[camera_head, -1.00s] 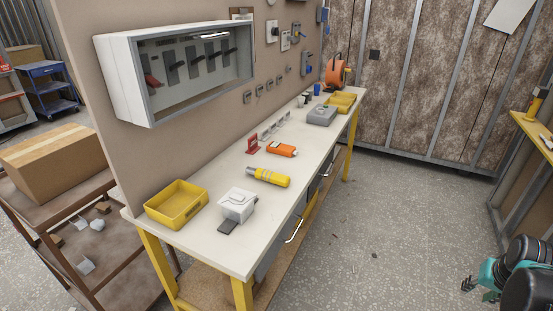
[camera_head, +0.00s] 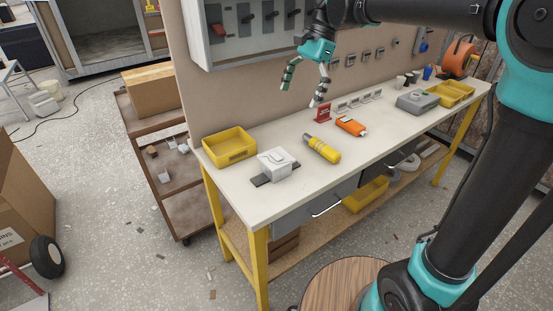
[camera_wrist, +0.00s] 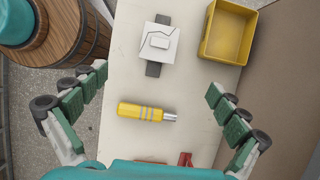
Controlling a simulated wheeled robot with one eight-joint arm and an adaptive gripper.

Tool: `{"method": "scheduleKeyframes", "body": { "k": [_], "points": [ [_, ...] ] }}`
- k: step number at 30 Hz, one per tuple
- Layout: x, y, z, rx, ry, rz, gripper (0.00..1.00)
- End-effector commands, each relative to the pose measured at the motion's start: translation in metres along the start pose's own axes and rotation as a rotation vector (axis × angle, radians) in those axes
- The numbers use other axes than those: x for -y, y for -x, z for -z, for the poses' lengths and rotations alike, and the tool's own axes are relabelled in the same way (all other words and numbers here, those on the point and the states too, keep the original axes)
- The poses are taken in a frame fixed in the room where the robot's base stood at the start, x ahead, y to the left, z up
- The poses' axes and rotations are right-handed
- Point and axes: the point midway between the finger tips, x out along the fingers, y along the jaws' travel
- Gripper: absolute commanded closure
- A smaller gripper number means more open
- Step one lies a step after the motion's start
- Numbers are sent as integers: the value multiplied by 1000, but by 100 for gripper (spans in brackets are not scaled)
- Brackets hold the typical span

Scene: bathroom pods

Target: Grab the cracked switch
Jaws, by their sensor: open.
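The cracked switch (camera_head: 277,164) is a white square unit with dark crack-like lines on its face. It lies near the left end of the white workbench (camera_head: 240,194), on or over a dark grey strip. It also shows in the wrist view (camera_wrist: 158,44), at the top middle. My gripper (camera_head: 303,92) is open and empty, above the bench and up to the right of the switch in the head view. In the wrist view my gripper (camera_wrist: 157,82) has its fingers spread wide, with the switch beyond the fingertips. Nothing hides the switch.
A yellow tray (camera_head: 230,147) stands behind and left of the switch. A yellow cylindrical tool (camera_head: 322,149), an orange device (camera_head: 351,126) and a red stand (camera_head: 323,113) lie to its right. A wall cabinet (camera_head: 250,30) hangs above. A wooden drum (camera_wrist: 72,30) stands beside the bench.

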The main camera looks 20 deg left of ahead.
Motion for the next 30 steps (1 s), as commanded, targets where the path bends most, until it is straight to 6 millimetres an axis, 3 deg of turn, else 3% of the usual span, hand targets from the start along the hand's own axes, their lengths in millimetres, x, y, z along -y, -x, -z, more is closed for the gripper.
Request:
{"method": "scheduleKeyframes", "body": {
  "k": [5,18,30],
  "points": [
    [1,-22,-4,5,-8,-7,2],
    [1,-105,-3,4,-8,-5,2],
    [-1,-140,1,4,-8,-4,2]
  ]
}}
